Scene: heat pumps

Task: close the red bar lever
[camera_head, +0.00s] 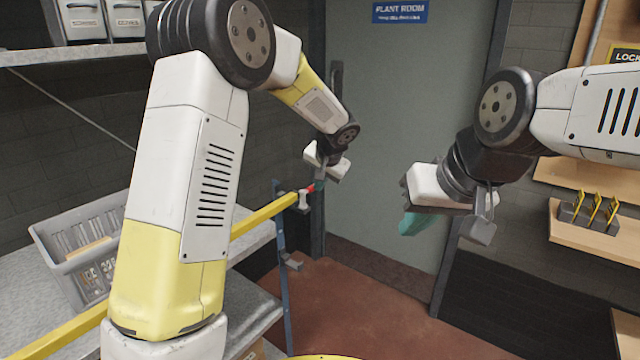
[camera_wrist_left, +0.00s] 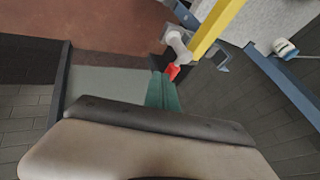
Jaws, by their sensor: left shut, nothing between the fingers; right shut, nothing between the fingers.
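The red lever (camera_head: 310,188) is a short red piece on a white valve (camera_head: 303,201) at the end of a yellow pipe. My left gripper (camera_head: 320,184) is shut and empty, with its fingertips right at the red lever; I cannot tell whether they touch. In the left wrist view, the teal fingers (camera_wrist_left: 162,92) are together just beside the red lever (camera_wrist_left: 172,72), below the white valve (camera_wrist_left: 178,42). My right gripper (camera_head: 412,224) is shut and empty, hanging in the air to the right, well away from the valve.
The yellow pipe (camera_head: 262,217) runs from the lower left to a blue upright post (camera_head: 283,260). A grey crate (camera_head: 75,245) stands on the bench at left. A grey door (camera_head: 400,130) is behind. A wooden shelf (camera_head: 590,235) is at right. The red floor between is clear.

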